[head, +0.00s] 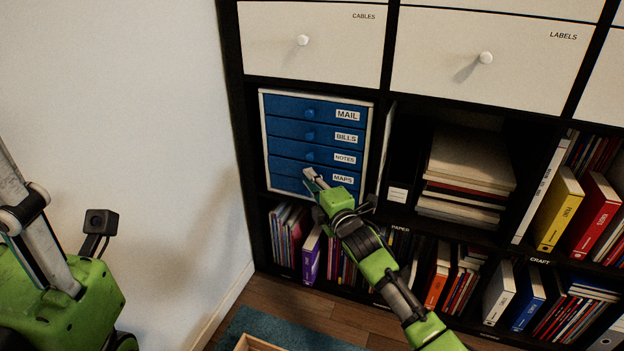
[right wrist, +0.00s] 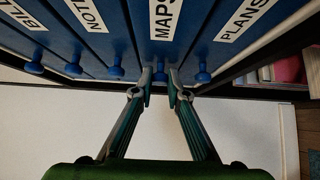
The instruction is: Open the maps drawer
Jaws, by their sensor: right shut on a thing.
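The blue maps drawer (head: 284,167) is in the small drawer unit on the shelf, below the notes drawer. Its white MAPS label (right wrist: 165,18) shows in the right wrist view, and its front looks about level with its neighbours. My right gripper (head: 312,178) is at this drawer front. In the right wrist view its two fingers (right wrist: 160,88) are shut around the round blue maps knob (right wrist: 160,76), one on each side. Part of my left arm is at the left of the head view, but its fingers are not seen.
The mail (head: 285,105), bills (head: 284,128) and notes (head: 283,147) drawers are above. The plans knob (right wrist: 203,76) is beside my fingers in the right wrist view. A paper stack (head: 468,165) fills the compartment to the right. A wooden box (head: 245,343) is on the floor.

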